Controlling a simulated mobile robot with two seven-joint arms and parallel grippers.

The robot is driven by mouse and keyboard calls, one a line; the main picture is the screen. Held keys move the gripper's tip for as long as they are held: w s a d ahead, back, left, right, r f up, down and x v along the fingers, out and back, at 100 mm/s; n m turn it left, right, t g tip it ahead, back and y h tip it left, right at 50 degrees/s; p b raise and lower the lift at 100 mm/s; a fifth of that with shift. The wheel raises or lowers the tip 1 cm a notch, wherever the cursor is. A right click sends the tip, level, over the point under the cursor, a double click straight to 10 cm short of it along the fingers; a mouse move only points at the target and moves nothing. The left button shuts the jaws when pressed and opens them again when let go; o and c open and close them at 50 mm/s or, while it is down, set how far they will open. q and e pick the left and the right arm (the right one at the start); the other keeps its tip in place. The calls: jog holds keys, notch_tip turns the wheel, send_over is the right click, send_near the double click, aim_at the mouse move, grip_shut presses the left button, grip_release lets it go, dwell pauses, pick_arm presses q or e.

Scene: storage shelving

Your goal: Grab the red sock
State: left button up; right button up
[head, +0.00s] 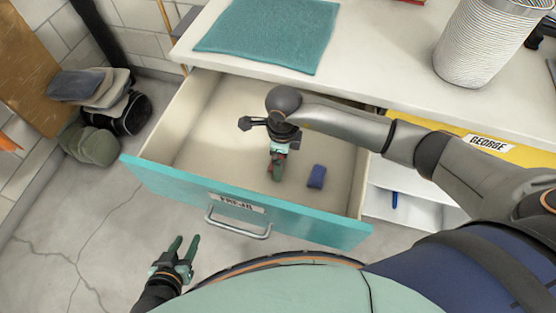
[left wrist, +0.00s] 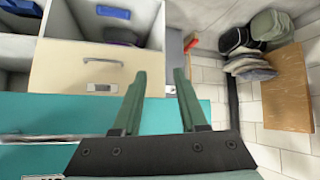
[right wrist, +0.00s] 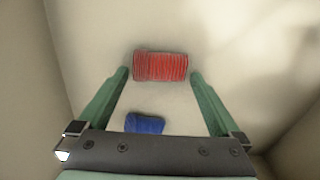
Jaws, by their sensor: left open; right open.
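The red sock (right wrist: 160,66) is a ribbed, folded rectangle on the pale drawer floor. In the right wrist view it lies between the tips of my right gripper (right wrist: 160,73), with a small gap on each side. The fingers are open, and I cannot tell how far they are above the sock. In the head view my right gripper (head: 277,174) points down into the open drawer and hides most of the sock; a little red shows beside the fingers. My left gripper (head: 183,243) is open and empty outside the drawer front; it also shows in the left wrist view (left wrist: 160,72).
A blue folded item (head: 316,177) lies in the drawer near the sock. The drawer's teal front (head: 160,180) and side walls surround my right gripper. The countertop above holds a teal mat (head: 265,35) and a ribbed white basket (head: 475,45). Bags (head: 100,105) lie on the floor at left.

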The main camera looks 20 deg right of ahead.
jog(key=shift+c, duration=0.2)
jog(key=c, duration=1)
